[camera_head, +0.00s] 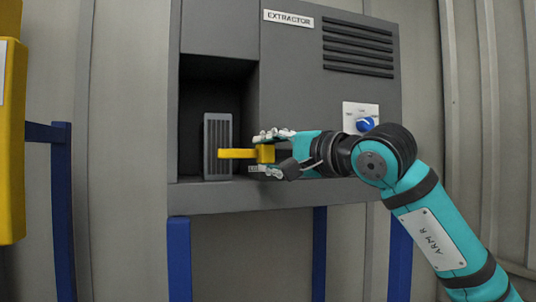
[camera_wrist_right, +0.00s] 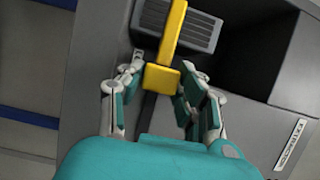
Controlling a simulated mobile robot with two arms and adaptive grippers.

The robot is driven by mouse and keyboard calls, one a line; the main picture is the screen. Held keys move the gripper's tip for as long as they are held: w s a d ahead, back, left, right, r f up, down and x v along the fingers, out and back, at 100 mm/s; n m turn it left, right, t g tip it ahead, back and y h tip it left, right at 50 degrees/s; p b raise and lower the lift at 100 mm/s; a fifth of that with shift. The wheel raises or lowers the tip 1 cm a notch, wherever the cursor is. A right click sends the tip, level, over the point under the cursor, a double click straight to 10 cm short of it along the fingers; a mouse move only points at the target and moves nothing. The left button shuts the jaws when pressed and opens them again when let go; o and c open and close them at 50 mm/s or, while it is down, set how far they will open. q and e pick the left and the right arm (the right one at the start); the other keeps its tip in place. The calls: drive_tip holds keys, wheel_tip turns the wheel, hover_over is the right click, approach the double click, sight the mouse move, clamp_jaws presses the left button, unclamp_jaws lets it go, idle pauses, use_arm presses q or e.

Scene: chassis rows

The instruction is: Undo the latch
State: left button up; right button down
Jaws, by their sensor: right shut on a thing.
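The yellow latch (camera_head: 236,153) lies level across the front of a grey ribbed block (camera_head: 218,120) in the extractor's dark recess. Its right end is a thicker yellow knob at the recess's right edge. My right gripper (camera_head: 268,152) is shut on that knob, with one finger above and one below. In the right wrist view the latch's bar (camera_wrist_right: 174,30) runs from the knob over the ribbed block (camera_wrist_right: 200,30), and the gripper's fingers (camera_wrist_right: 163,80) stand on both sides of the knob. My left gripper is not in view.
The grey extractor cabinet (camera_head: 290,80) has a vent (camera_head: 358,47) and a blue knob (camera_head: 365,124) on a white plate right of the recess. Blue legs (camera_head: 179,255) stand below it. A yellow box (camera_head: 10,140) is at the far left. The recess's left part is empty.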

drive_tip(key=w+d, duration=0.2)
drive_tip(key=d, duration=0.7)
drive_tip(key=shift+w+d+p, duration=0.2)
drive_tip(key=shift+w+p, duration=0.1)
drive_tip(key=shift+p, duration=0.1)
drive_tip(key=c, duration=1.3)
unclamp_jaws()
drive_tip(key=shift+d, duration=0.1)
drive_tip(key=o, duration=0.4)
drive_tip(key=shift+d, duration=0.2)
drive_tip(key=v, duration=1.2)
